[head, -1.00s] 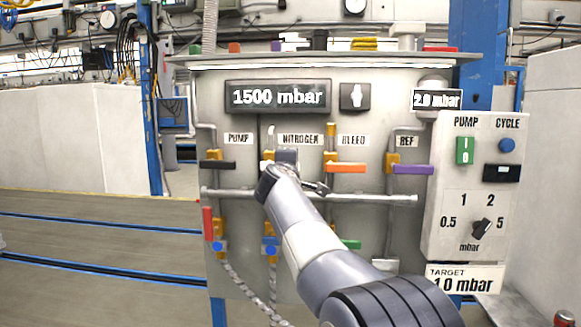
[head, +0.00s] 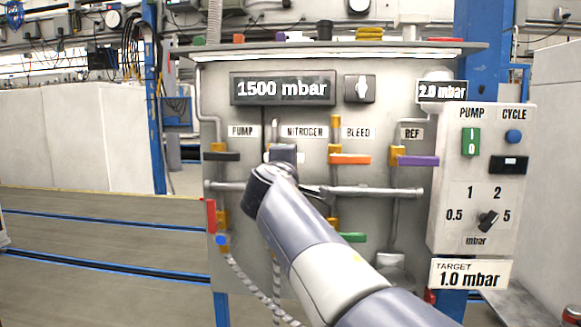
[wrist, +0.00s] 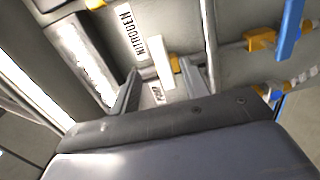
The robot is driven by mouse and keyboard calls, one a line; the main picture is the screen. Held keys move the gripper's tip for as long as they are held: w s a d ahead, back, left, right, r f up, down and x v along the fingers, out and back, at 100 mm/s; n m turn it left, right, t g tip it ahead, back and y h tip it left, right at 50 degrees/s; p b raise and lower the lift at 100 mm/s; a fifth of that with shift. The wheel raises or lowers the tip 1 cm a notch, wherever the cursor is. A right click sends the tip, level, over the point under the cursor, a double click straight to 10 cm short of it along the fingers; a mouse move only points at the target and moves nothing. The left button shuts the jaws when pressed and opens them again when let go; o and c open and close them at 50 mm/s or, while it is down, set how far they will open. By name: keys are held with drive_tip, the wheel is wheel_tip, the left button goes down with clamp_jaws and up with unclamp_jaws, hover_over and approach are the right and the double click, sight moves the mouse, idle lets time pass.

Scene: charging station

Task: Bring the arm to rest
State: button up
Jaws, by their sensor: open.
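My arm reaches up from the lower right in the head view to the NITROGEN valve on the grey panel (head: 300,215). My gripper (wrist: 158,85) shows two grey fingers spread apart in the wrist view. The white valve lever (wrist: 162,52), with a yellow part beside it, shows between and beyond the fingertips. I cannot tell whether a finger touches it. In the head view my wrist hides most of the NITROGEN valve below its label (head: 304,132).
Neighbouring levers are black (head: 222,156), orange (head: 350,159), purple (head: 418,161), red (head: 210,216) and green (head: 352,237). A horizontal pipe (head: 375,192) crosses the panel. The control box (head: 480,180) stands at right. Floor at left is clear.

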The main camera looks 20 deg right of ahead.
idle(0.4)
drive_tip(key=p+x, duration=0.3)
drive_tip(key=x, duration=0.7)
drive_tip(key=shift+w, duration=0.35)
drive_tip(key=shift+s, duration=0.1)
drive_tip(key=b+v, duration=0.3)
drive_tip(key=v, duration=0.7)
drive_tip(key=w+d+r+n+p, duration=0.1)
drive_tip(key=w+d+p, duration=0.3)
drive_tip(key=w, duration=0.5)
drive_tip(key=shift+w+r+n+p, duration=0.15)
drive_tip(key=shift+w+n+p, duration=0.05)
drive_tip(key=shift+n+p, duration=0.4)
